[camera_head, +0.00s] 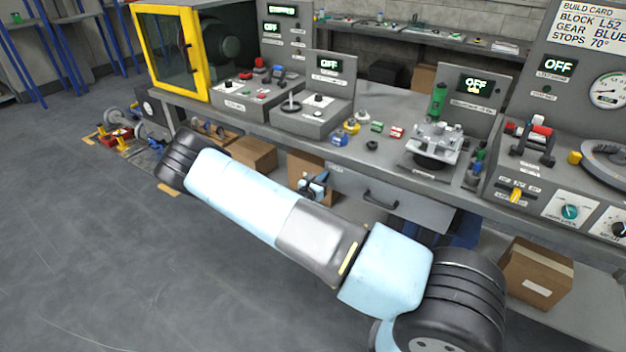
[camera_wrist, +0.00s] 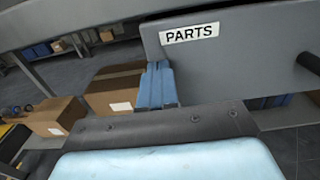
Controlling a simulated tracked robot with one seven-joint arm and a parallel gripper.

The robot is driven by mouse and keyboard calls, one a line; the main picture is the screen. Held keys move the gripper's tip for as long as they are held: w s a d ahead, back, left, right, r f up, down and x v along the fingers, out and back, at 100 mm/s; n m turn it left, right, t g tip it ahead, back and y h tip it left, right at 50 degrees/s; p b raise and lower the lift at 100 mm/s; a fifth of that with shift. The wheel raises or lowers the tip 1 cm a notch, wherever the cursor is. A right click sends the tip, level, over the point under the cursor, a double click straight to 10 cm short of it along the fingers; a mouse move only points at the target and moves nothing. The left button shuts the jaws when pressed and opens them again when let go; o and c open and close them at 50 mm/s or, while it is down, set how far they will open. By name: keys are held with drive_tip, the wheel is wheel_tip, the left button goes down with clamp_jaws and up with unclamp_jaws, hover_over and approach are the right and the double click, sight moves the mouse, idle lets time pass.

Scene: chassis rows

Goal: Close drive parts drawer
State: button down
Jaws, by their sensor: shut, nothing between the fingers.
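The grey drive parts drawer (camera_head: 415,208) is under the workbench in the head view, with a dark bar handle (camera_head: 380,200) on its front. I cannot tell exactly how far it stands out. In the wrist view its front (camera_wrist: 245,60) fills the upper right, with a PARTS label (camera_wrist: 190,33) and part of the handle (camera_wrist: 309,63) at the right edge. My gripper (camera_head: 318,184) is shut and empty by the drawer's left end. Its blue fingers (camera_wrist: 157,86) overlap the lower left edge of the front in the wrist view; contact is unclear.
The workbench (camera_head: 330,146) above carries several control boxes and small parts. Cardboard boxes (camera_head: 253,154) stand below it on the left, and another box (camera_head: 535,272) stands on the right. Open grey floor (camera_head: 90,240) lies at the left.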

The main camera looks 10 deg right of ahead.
drive_tip(key=shift+d+r, duration=0.2)
drive_tip(key=shift+d, duration=0.5)
drive_tip(key=shift+a, duration=0.1)
drive_tip(key=w+a+v, duration=0.1)
drive_tip(key=v, duration=1.4)
drive_tip(key=s+d+r+m+g+y, duration=0.1)
drive_tip(key=s+d+r+m+g, duration=0.4)
drive_tip(key=r, duration=0.4)
drive_tip(key=s+d+r+m+g+y, duration=0.1)
drive_tip(key=s+d+r+m+g, duration=0.25)
drive_tip(key=r+m, duration=0.45)
drive_tip(key=s+d+r+m+g+y, duration=0.2)
drive_tip(key=s+d+r+m+g, duration=0.3)
drive_tip(key=r, duration=0.5)
drive_tip(key=s+r+m+t+y, duration=0.5)
drive_tip(key=s+r+m+y, duration=0.3)
drive_tip(key=s+r, duration=1.1)
drive_tip(key=shift+s+a+r+m+t, duration=0.35)
drive_tip(key=shift+s+a+m, duration=0.25)
drive_tip(key=shift+s, duration=0.5)
